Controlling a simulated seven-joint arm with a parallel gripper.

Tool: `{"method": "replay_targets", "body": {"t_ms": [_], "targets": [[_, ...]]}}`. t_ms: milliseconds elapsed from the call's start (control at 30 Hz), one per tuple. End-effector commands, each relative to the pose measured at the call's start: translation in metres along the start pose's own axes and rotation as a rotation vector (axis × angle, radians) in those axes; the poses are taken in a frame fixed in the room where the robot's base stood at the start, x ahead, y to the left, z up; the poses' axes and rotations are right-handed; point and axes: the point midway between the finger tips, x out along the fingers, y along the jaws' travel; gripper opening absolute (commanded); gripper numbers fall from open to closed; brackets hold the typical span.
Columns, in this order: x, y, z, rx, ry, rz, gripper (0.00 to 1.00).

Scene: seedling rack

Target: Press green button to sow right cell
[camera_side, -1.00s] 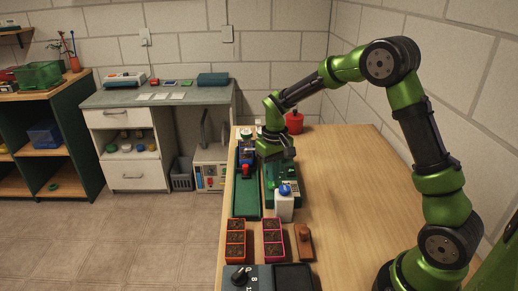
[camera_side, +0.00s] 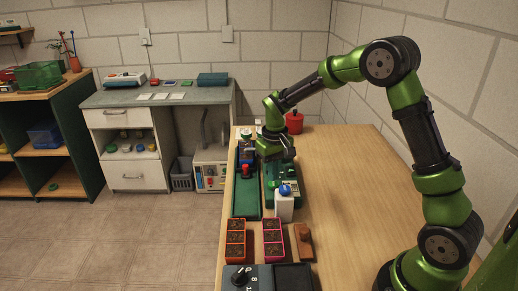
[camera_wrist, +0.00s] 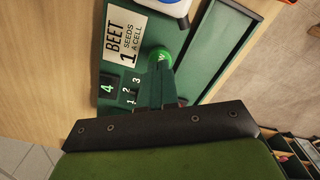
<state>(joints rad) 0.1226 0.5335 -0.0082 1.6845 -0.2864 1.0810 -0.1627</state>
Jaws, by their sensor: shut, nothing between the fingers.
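In the wrist view a round green button (camera_wrist: 159,56) with a pale mark shows on the dark green panel (camera_wrist: 196,88). My gripper (camera_wrist: 160,75) is shut and empty, and its fingertips overlap the button's lower edge in that view. I cannot tell whether they touch it. A card (camera_wrist: 124,38) reading "BEET 1 SEEDS A CELL" is left of the button, and a dark display (camera_wrist: 108,88) reads a green 4. In the side view my gripper (camera_side: 272,158) is low over the green machine (camera_side: 288,183) and hides the button. Which cell is the right one is unclear.
An orange cell tray (camera_side: 236,240), a pink one (camera_side: 273,240) and a brown wooden block (camera_side: 304,242) are nearer. A red pot (camera_side: 294,122) is behind. The table's right side (camera_side: 345,185) is clear.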

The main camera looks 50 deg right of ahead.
Motion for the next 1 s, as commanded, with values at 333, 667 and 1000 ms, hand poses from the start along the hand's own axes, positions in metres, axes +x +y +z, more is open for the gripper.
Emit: {"method": "replay_targets", "body": {"t_ms": [333,667,1000], "targets": [[0.002,0.000,0.000,0.000,-0.001,0.000,0.00],[0.012,0.000,0.000,0.001,-0.001,0.000,0.00],[0.021,0.000,0.000,0.000,-0.001,0.000,0.00]]}}
